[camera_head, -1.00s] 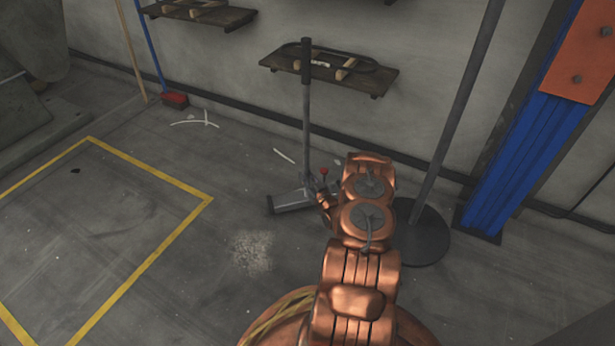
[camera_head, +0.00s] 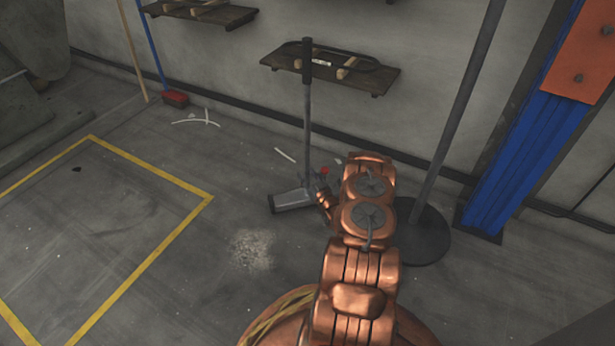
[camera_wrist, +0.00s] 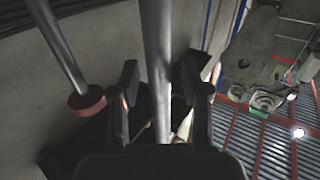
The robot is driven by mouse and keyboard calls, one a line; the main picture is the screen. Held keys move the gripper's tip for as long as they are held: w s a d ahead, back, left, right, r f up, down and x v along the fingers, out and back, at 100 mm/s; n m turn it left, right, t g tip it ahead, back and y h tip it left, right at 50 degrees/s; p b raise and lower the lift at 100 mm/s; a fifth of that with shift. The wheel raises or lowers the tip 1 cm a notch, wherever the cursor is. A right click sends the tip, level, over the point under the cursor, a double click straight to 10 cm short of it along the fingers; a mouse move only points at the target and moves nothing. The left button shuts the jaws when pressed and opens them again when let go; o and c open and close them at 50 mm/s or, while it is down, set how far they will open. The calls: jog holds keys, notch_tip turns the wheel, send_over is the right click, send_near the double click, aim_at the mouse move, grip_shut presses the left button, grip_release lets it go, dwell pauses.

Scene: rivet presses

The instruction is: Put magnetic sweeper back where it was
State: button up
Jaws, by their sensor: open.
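The magnetic sweeper stands upright on the floor near the wall, with a thin grey pole (camera_head: 307,125), a dark grip (camera_head: 307,60) on top and a flat grey base (camera_head: 292,201). A red knob (camera_head: 324,170) shows beside the pole, low down. My gripper (camera_wrist: 163,105) is open in the wrist view, with a grey pole (camera_wrist: 158,60) running between its two dark fingers. I cannot see clear contact with either finger. In the head view my arm hides most of the gripper and the right part of the base.
A dark post on a round base (camera_head: 428,240) stands right of my arm, near a blue column (camera_head: 525,140). A wall shelf (camera_head: 370,82) is behind the grip. A red-headed broom (camera_head: 175,98) leans at the left.

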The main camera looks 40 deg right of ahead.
jog(key=shift+s+r, duration=0.15)
jog(key=p+v, duration=0.5)
jog(key=v, duration=0.6)
jog(key=shift+s+a, duration=0.15)
jog(key=shift+s, duration=0.2)
dwell(0.3)
